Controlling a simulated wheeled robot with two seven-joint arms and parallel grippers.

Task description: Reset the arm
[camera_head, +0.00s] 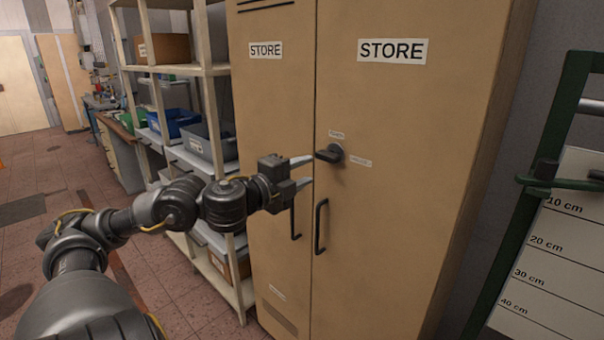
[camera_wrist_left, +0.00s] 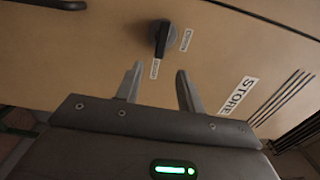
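My left gripper (camera_head: 306,171) is extended in front of a tan two-door cabinet (camera_head: 410,110) marked STORE. Its two fingers are apart with nothing between them, and they show in the left wrist view too (camera_wrist_left: 158,88). A dark turn handle (camera_head: 329,153) with small labels sits on the right door, just beyond the fingertips. In the left wrist view the handle (camera_wrist_left: 164,38) lies ahead of the fingers, with a gap between. The cabinet doors look closed. My right gripper is not in view.
A shelf rack (camera_head: 205,70) with a blue bin (camera_head: 172,122) and grey bins stands left of the cabinet. Two dark pull handles (camera_head: 320,226) hang below the turn handle. A green frame with a height-marked board (camera_head: 560,240) stands at right. The tiled floor at left is mostly clear.

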